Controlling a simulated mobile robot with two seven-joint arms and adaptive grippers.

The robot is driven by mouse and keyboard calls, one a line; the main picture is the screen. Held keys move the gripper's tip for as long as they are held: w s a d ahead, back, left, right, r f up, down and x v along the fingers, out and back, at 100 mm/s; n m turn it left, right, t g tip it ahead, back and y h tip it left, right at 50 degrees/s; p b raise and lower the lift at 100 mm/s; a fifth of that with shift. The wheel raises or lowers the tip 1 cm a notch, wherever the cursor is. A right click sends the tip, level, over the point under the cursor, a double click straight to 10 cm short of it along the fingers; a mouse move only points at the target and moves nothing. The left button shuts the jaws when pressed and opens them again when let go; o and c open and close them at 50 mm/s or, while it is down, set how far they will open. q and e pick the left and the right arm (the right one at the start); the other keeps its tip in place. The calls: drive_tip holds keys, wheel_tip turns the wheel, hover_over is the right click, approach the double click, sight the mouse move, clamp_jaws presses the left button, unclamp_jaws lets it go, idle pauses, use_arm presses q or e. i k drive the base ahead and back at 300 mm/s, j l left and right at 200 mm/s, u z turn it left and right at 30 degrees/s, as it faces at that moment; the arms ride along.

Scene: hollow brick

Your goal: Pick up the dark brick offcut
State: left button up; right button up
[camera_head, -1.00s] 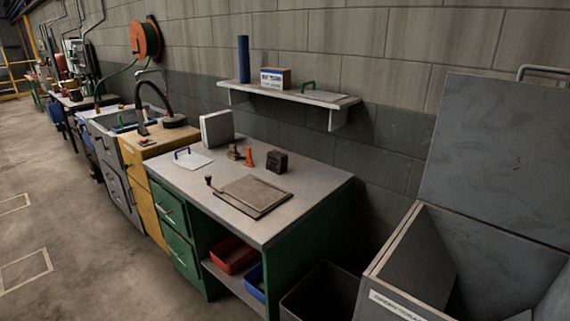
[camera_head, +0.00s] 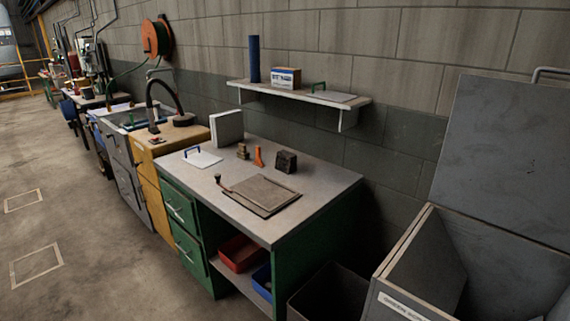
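A small dark block (camera_head: 286,161), which looks like the dark brick offcut, stands on the grey top of the green workbench (camera_head: 325,186), toward the wall side. An orange piece (camera_head: 259,157) and a small brownish object (camera_head: 242,152) stand to its left. A flat board with a handle (camera_head: 262,194) lies in front of it. Neither of my grippers shows in the head view.
A wall shelf (camera_head: 352,101) holding a blue cylinder (camera_head: 254,59) and a box (camera_head: 286,78) hangs above the bench. A large grey open bin (camera_head: 416,262) stands at the right. The floor (camera_head: 100,225) at the left is clear.

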sight(286, 162)
drive_tip(key=j+z, duration=0.1)
drive_tip(key=z, duration=0.35)
drive_tip(key=i+j+z, duration=0.15)
drive_tip(key=z, duration=0.3)
drive_tip(key=j+z, duration=0.15)
drive_tip(key=z, duration=0.3)
drive_tip(key=j+z, duration=0.25)
drive_tip(key=j, duration=0.25)
drive_tip(key=j+z, duration=0.25)
drive_tip(key=j, duration=0.3)
